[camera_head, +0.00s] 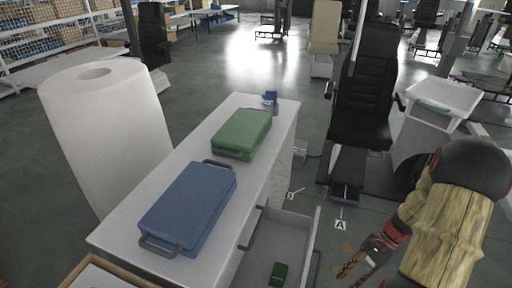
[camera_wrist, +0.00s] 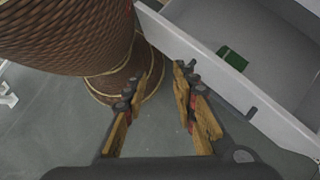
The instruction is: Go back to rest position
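My gripper (camera_head: 364,271) is at the lower right of the head view, pointing down and left, to the right of the open drawer and apart from it. In the wrist view my gripper (camera_wrist: 158,84) has its two wood-coloured fingers spread with a clear gap. My arm reaches in from the right edge of the head view.
An open drawer (camera_head: 312,241) holds a small green block (camera_head: 279,273); the drawer also shows in the wrist view (camera_wrist: 190,46). The white cabinet top (camera_head: 128,226) carries a blue case (camera_head: 188,205) and a green case (camera_head: 242,133). A black chair (camera_head: 365,95) stands beyond.

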